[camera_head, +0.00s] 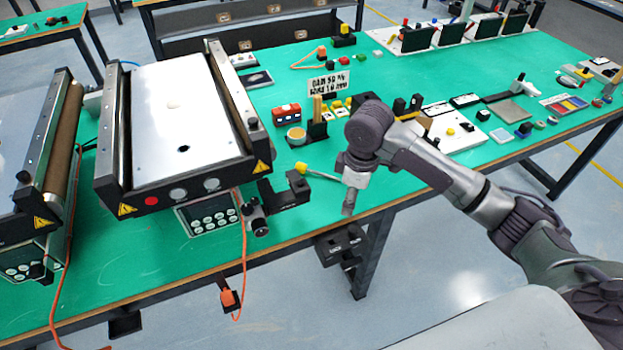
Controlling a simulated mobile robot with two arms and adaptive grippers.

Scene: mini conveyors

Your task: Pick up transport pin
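I cannot identify the transport pin with certainty. A small dark round spot, a pin or a hole, shows on the white plate of the nearer mini conveyor (150,90). A tan upright piece (317,108) stands in a black holder on the green table. My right gripper (348,207) points down over the table's front edge, right of the conveyor and apart from it. It is seen narrow and edge-on, so its opening is unclear. No object shows in it. My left gripper is out of view.
A second conveyor (25,130) stands at the left. A control box (208,213) and a black bracket (283,195) sit at the conveyor's front. An orange cable (243,260) hangs over the edge. Many small parts crowd the green table (400,190) beyond my arm.

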